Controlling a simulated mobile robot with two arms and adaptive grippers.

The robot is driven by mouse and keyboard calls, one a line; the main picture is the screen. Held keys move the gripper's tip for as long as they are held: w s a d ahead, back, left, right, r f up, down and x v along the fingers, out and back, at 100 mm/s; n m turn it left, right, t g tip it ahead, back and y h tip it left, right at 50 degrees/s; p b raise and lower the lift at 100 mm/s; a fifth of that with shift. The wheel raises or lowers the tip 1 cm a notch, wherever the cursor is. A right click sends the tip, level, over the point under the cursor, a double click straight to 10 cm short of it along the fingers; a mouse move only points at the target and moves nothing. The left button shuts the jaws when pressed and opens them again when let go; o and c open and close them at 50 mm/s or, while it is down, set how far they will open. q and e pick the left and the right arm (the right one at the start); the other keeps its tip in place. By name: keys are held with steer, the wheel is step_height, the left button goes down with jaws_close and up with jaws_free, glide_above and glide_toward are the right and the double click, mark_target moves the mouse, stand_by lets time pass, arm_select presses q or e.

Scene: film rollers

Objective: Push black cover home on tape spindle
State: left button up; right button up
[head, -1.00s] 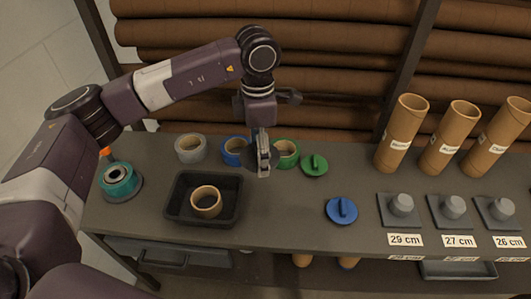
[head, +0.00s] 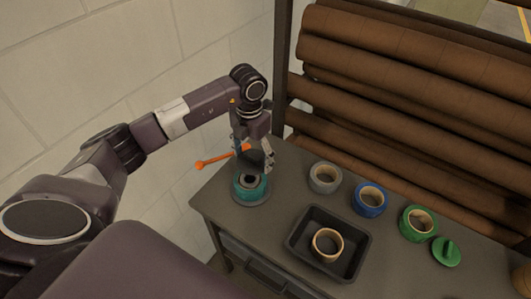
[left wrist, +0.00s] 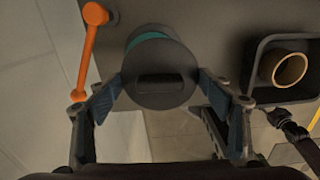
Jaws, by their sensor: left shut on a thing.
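The black cover is a dark round disc with a raised bar grip. It shows best in the left wrist view (left wrist: 160,77), with a finger at each side of its bar side. My left gripper (head: 255,160) is shut on the black cover (head: 251,158), just over the tape spindle. The spindle stands at the table's left end and carries a teal tape roll (head: 250,190) with a dark centre. In the left wrist view the cover hides most of the teal roll (left wrist: 150,38). Whether the cover touches the spindle cannot be told.
An orange lever (head: 218,158) stands beside the spindle. A black tray (head: 300,243) holds a tan ring (head: 328,243). Grey (head: 324,178), blue (head: 369,200) and green (head: 418,223) tape rolls stand farther right, with a green cover (head: 446,251). The wall is close on the left.

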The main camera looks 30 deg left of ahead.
mark_target(249, 167)
arm_select(q)
steer(key=shift+s+a+f, duration=0.1)
steer(key=shift+s+a, duration=0.05)
steer(key=shift+a, duration=0.55)
steer(key=shift+d+f+b, duration=0.1)
steer(key=shift+f+b, duration=0.55)
steer(key=shift+f, duration=0.3)
step_height(249, 167, down, 3)
steer(key=shift+f+b, duration=0.15)
steer(key=shift+b, duration=0.95)
steer(key=shift+f+b, duration=1)
steer(key=shift+f, duration=0.35)
steer(key=shift+f+b, duration=0.4)
steer(key=shift+b, duration=0.05)
steer(key=o, duration=1.2)
